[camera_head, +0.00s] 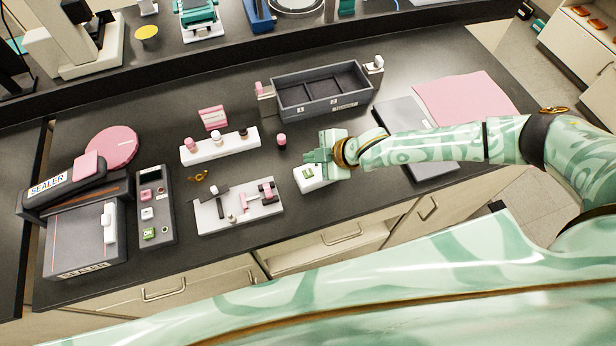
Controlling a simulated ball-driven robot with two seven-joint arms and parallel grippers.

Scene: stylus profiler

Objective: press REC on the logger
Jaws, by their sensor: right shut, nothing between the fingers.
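A small white box (310,180) with a green-marked spot on its top stands near the front edge of the bench, right of centre. It looks like the logger, but I cannot read any REC lettering on it. My right gripper (314,156) is shut and empty, over the far side of this box. The gripper and wrist hide part of the box. I cannot tell whether the fingertips touch it. My left gripper is not in view.
Left of the box is a white tray (240,213) with small tools. A dark button panel (155,222) and a sealer (85,240) stand further left. Behind are a white vial rack (220,147), a pink-capped vial (281,140) and a dark divided bin (322,109). A pink sheet (470,97) lies right.

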